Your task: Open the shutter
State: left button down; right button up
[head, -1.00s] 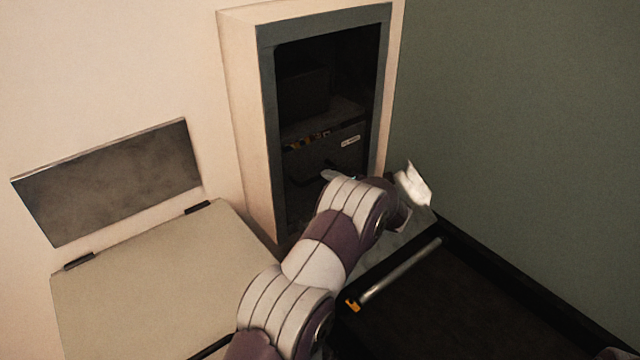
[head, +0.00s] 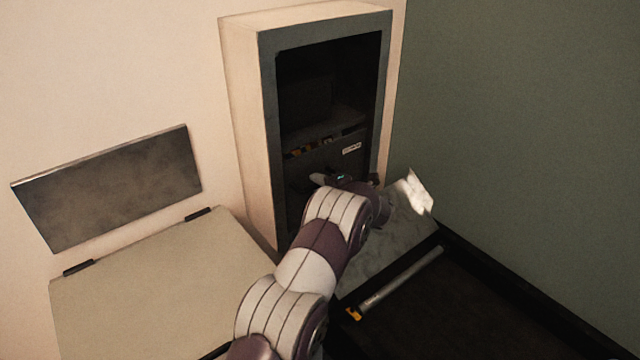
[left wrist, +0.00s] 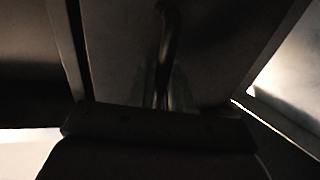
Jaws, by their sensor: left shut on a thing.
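The shutter (head: 340,161) is a dark panel with a small white label, in the lower part of the grey-framed cabinet opening. The opening above its top edge is dark and uncovered. In the left wrist view, a dark bar handle (left wrist: 169,32) stands out from the panel and runs down between my fingers. My left gripper (left wrist: 162,88) is shut on this handle. In the head view my left arm and wrist hide the lower shutter and most of the gripper. My right gripper is not in view.
A hinged beige lid (head: 150,290) lies at the lower left, below a grey wall plate (head: 110,188). A dark bin or bed with a metal roller (head: 400,285) is at the lower right. A small white piece (head: 416,191) shows beside my wrist. A green wall bounds the right.

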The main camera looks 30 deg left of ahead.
pick_arm(q)
notch_tip(320, 180, up, 21)
jog(key=p, duration=1.1)
jog(key=shift+f, duration=0.2)
jog(key=shift+r, duration=0.1)
jog(key=c, duration=1.3)
grip_release()
jog(key=shift+c, duration=0.2)
jog(key=shift+o, duration=0.6)
jog(key=v, duration=1.2)
jog(key=shift+s+d+p, duration=0.2)
jog(key=shift+d+p, duration=0.1)
jog(key=shift+p, duration=0.05)
